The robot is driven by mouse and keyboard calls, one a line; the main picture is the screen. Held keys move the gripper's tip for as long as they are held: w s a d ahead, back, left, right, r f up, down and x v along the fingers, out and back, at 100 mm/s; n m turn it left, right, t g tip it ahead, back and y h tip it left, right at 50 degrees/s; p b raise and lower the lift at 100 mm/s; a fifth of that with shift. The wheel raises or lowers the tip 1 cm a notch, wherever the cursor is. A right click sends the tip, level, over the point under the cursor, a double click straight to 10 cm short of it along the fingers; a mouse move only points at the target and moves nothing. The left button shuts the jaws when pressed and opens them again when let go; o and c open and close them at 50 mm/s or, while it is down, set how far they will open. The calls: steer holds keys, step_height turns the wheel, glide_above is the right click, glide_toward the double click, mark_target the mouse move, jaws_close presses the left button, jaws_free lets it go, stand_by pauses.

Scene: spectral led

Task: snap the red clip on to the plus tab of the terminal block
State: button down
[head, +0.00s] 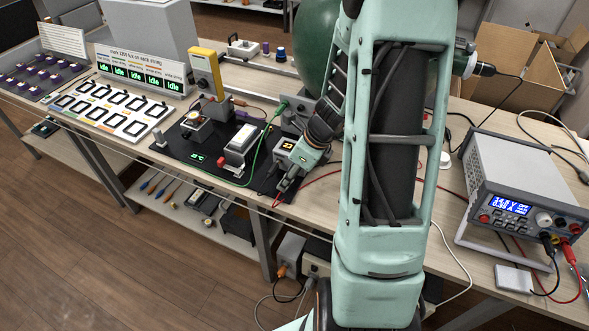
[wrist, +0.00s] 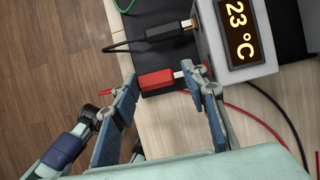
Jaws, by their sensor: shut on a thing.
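The red clip (wrist: 157,79) lies between the fingertips of my gripper (wrist: 160,75) in the wrist view. My gripper is shut on it. A pale metal end shows at the clip's right side, close to the grey block with the 23 °C display (wrist: 236,35). I cannot tell whether that end touches a tab. A black clip (wrist: 168,32) sits on a gold-coloured tab of the same block, just above. In the head view, my gripper (head: 287,184) is low at the front edge of the black mat, beside the block (head: 298,152).
A green wire (head: 262,138) runs across the black mat (head: 180,150). A red cable (wrist: 238,108) and a black cable cross the table by the block. A power supply (head: 518,185) stands at the right. Bare wood (wrist: 180,125) shows near my fingers.

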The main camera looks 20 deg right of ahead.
steer(key=shift+w+d, duration=0.15)
steer(key=shift+d, duration=0.05)
steer(key=shift+a, duration=0.1)
steer(key=shift+s+a, duration=0.35)
stand_by(1.3)
steer(key=shift+w+d, duration=0.1)
stand_by(0.4)
steer(key=shift+w+d+p, duration=0.3)
steer(key=shift+d, duration=0.05)
steer(key=shift+s+a, duration=0.15)
steer(key=shift+a, duration=0.05)
steer(key=shift+s+a, duration=0.2)
